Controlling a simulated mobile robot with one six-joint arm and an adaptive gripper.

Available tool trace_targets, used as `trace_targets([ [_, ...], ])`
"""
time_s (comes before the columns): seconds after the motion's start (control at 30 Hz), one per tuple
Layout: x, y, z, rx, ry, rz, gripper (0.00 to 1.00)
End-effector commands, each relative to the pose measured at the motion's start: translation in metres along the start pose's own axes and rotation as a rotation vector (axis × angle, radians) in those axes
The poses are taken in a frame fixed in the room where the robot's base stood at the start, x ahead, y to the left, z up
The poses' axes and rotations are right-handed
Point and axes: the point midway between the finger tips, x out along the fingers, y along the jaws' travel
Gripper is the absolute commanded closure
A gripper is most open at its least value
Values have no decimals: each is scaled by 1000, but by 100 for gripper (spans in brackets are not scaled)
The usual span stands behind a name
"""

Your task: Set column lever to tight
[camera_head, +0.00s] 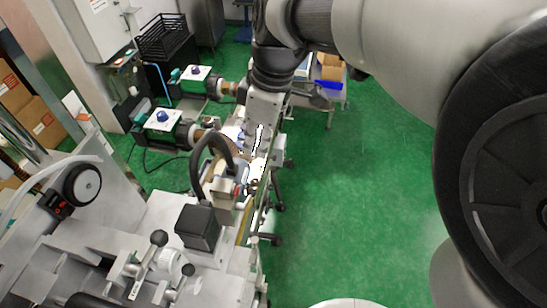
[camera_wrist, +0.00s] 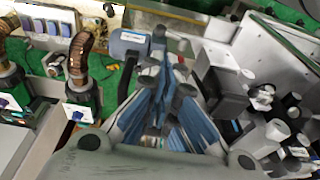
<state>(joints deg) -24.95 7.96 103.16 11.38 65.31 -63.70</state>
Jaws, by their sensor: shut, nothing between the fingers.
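My gripper (camera_head: 254,165) points down at the machine's right edge, beside a black arched hose (camera_head: 205,147). In the wrist view my gripper's fingers (camera_wrist: 163,68) with blue inner faces converge at their tips, shut and empty. Two black ball-ended levers stand on the machine at the lower left, an upper one (camera_head: 158,238) and a lower one (camera_head: 187,271), clear of my gripper. A small red part (camera_head: 238,190) sits on the head just below my gripper. I cannot tell which part is the column lever, nor its setting.
A black box-shaped motor (camera_head: 198,227) stands left of the head, also in the wrist view (camera_wrist: 222,92). A black handwheel (camera_head: 82,184) is at the left. Two green-sided units (camera_head: 165,127) (camera_head: 195,80) stand behind. Open green floor (camera_head: 350,200) lies right.

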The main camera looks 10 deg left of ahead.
Motion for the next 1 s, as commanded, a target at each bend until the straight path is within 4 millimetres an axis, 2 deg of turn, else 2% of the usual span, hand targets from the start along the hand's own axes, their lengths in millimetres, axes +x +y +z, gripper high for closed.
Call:
trace_targets([
  [0.1, 1, -8, -6, -25, 2, 19, 100],
  [0.4, 1, -8, -6, -24, 2, 20, 100],
  [0.53, 7, -8, -6, -24, 1, 17, 100],
  [0.67, 25, -9, -6, -24, 0, 15, 100],
  [1.0, 97, -8, -5, -23, -1, 14, 100],
])
